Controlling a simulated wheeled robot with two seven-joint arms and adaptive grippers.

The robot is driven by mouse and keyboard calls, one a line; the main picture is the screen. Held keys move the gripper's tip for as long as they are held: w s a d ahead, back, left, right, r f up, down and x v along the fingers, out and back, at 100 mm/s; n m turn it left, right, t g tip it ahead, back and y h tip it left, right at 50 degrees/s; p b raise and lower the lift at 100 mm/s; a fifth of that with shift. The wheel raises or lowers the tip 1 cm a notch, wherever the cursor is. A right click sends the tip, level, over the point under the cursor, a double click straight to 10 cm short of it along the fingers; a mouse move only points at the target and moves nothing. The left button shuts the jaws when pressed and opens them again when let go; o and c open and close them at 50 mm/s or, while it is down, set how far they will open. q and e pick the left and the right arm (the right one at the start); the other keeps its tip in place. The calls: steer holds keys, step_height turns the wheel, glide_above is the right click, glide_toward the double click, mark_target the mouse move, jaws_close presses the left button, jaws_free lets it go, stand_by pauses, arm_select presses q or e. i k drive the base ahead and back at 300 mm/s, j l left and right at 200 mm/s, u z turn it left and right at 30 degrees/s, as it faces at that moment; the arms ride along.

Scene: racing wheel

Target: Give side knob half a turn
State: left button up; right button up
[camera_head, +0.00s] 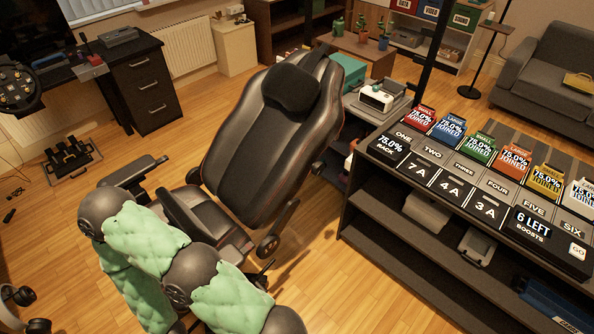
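A black reclining racing seat (268,125) stands in the middle of the camera_head view, its backrest leaning back. A round dark knob-like part (268,245) sits low on the right side of the seat, near where backrest and seat base meet. It looks like the side knob, but its turn angle is too small to read. My green-padded arm (150,238) crosses the lower left and covers part of the seat's front. Neither gripper can be made out in this view, so nothing shows of what they hold.
A black shelf unit (425,245) with colored cards and panels stands right of the seat. A desk with drawers (147,85) is at the left. Pedals (70,157) lie on the floor there. Wooden floor (345,290) is clear between seat and shelf. A grey sofa (545,90) is far right.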

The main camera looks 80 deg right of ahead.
mark_target(317, 168)
steer(key=z, duration=1.9)
steer(key=i+l+z, duration=0.7)
steer(key=l+z, duration=0.15)
steer(key=l, duration=0.15)
